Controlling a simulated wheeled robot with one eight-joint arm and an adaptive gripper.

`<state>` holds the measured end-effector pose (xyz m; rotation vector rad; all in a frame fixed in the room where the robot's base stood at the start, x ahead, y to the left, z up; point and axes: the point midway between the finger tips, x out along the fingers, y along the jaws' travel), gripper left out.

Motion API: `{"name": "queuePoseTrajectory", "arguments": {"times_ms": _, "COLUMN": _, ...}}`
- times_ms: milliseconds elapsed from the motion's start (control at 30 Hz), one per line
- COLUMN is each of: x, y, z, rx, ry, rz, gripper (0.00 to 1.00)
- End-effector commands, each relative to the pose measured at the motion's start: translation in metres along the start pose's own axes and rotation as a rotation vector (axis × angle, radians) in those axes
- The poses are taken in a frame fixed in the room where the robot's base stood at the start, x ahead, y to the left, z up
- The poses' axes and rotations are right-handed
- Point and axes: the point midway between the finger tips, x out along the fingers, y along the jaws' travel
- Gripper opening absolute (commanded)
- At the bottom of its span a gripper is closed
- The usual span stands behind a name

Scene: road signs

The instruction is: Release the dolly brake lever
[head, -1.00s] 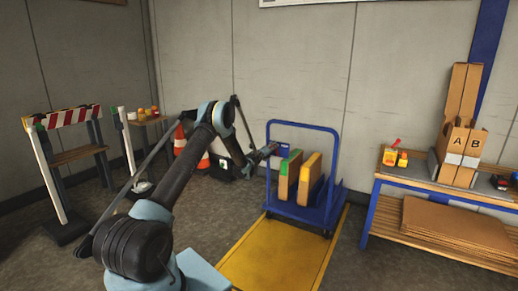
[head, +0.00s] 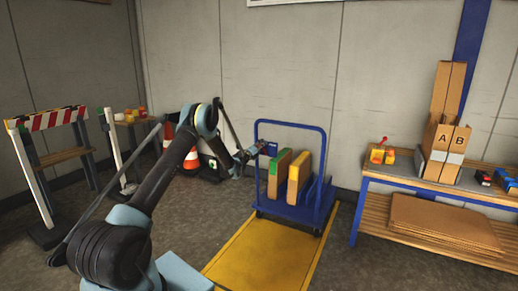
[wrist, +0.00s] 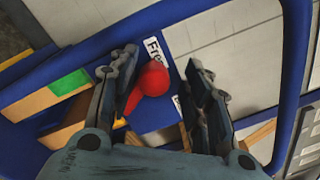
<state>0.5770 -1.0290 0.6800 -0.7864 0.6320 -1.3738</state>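The blue dolly (head: 322,207) stands on a yellow floor plate, its handle frame at the back left. In the wrist view, a red lever knob (wrist: 153,80) sits before a blue panel (wrist: 152,114) on the dolly. The lever's stem runs down and left, partly hidden by the left finger. A white label reading "Fre" (wrist: 154,50) is partly covered; a second label is mostly hidden. My gripper (wrist: 160,62) is open, with the knob between its fingers, closer to the left one. Contact cannot be told. In the head view my gripper (head: 252,151) is at the panel, small.
Two cardboard packages, one green-edged (head: 279,176) and one yellow-edged (head: 300,179), stand on the dolly. A workbench (head: 410,178) with boxes is at right. A cone (head: 191,160) and striped barrier (head: 48,118) are at left. The yellow floor plate (head: 265,255) is clear in front.

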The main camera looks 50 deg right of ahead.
Motion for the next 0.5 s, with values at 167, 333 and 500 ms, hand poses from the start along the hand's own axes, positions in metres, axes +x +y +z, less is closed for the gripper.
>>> {"name": "queuePoseTrajectory", "arguments": {"times_ms": 167, "x": 0.000, "y": 0.001, "z": 0.000, "rx": 0.002, "ry": -0.001, "rz": 0.001, "gripper": 0.44}}
{"name": "queuePoseTrajectory", "arguments": {"times_ms": 333, "x": -0.008, "y": 0.001, "z": 0.000, "rx": 0.002, "ry": -0.001, "rz": 0.002, "gripper": 0.44}}
{"name": "queuePoseTrajectory", "arguments": {"times_ms": 500, "x": -0.034, "y": 0.001, "z": 0.000, "rx": 0.002, "ry": -0.001, "rz": 0.002, "gripper": 0.44}}
